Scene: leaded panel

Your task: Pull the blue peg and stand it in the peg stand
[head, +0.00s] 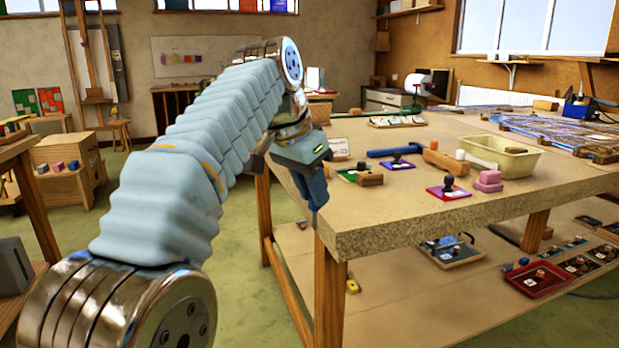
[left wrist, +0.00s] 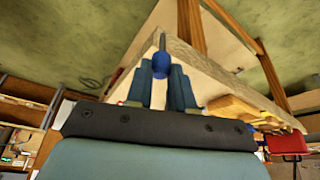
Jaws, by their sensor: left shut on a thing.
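My left gripper (head: 316,188) is beside the near left corner of the granite-topped table, its blue fingers pointing down. In the left wrist view, the fingers (left wrist: 168,92) are shut on a blue peg (left wrist: 161,62), with a round body and a thin dark tip. The peg is clear of any surface there. In the head view the fingers hide the peg. I cannot tell which thing is the peg stand. My right gripper is not in view.
A red tray (head: 540,281) is on the lower shelf. Open floor lies left of the table.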

